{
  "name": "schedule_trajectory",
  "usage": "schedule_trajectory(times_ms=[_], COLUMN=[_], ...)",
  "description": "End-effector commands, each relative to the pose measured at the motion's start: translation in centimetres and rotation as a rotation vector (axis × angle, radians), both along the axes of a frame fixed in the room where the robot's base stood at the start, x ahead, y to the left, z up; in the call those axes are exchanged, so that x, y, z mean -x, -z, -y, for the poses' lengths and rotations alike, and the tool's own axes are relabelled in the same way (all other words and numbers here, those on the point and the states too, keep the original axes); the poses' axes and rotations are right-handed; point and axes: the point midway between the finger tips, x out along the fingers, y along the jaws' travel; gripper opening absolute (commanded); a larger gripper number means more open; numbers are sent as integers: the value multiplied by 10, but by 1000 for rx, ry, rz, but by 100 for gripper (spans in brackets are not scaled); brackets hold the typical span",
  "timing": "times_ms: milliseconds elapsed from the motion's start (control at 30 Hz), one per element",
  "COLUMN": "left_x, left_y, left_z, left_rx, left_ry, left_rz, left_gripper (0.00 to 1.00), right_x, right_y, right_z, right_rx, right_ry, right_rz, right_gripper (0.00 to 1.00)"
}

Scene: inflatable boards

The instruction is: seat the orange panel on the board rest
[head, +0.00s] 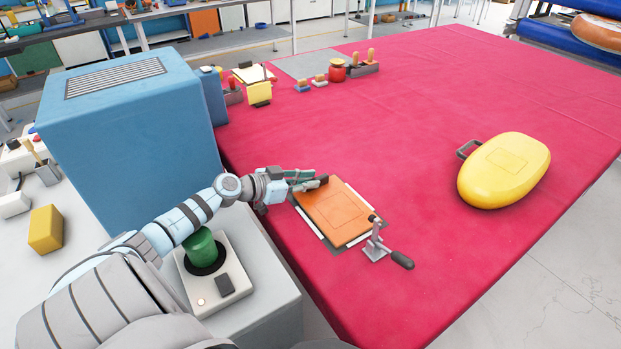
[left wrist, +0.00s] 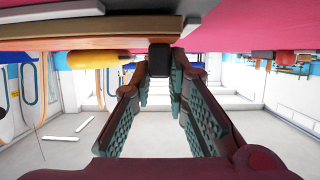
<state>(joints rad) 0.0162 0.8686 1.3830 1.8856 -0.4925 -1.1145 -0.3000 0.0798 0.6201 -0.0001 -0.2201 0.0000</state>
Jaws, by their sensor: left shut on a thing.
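The orange panel (head: 336,212) lies flat over the board rest (head: 339,248), a dark plate with white strips along its sides, near the table's left edge. Whether the panel touches the plate or hovers just above it I cannot tell. My left gripper (head: 316,182) is at the panel's far left corner, shut on a small dark block at the panel's edge. In the left wrist view, that dark block (left wrist: 160,59) sits between the fingertips, with the panel's edge (left wrist: 85,43) beside it. A clamp with a dark handle (head: 376,246) stands at the near right corner. My right gripper is out of view.
A yellow inflatable board (head: 503,170) lies on the red table (head: 440,110) to the right. Small tools and a red jar (head: 337,71) stand at the back. The table's middle is clear.

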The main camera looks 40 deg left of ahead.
Motion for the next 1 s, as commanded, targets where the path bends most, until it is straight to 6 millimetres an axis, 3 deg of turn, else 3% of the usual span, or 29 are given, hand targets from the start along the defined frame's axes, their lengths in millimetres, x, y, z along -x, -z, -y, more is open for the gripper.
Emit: schedule_trajectory(times_ms=[33,300,333,433,667,800,1000], left_x=[2,3,3,2,2,3,2], left_y=[9,9,9,9,9,10,10], left_z=[3,3,3,3,3,3,4], left_rx=[14,14,13,14,14,12,13], left_ry=[-3,-4,-4,-3,-3,-2,0], left_rz=[-9,-9,-10,-10,-10,-11,-11], left_gripper=[0,0,19,35,38,58,58], right_x=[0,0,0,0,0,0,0], right_y=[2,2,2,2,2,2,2], right_z=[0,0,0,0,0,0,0], right_rx=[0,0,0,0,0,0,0], right_ry=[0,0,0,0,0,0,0], right_rz=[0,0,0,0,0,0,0], right_gripper=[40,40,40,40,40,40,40])
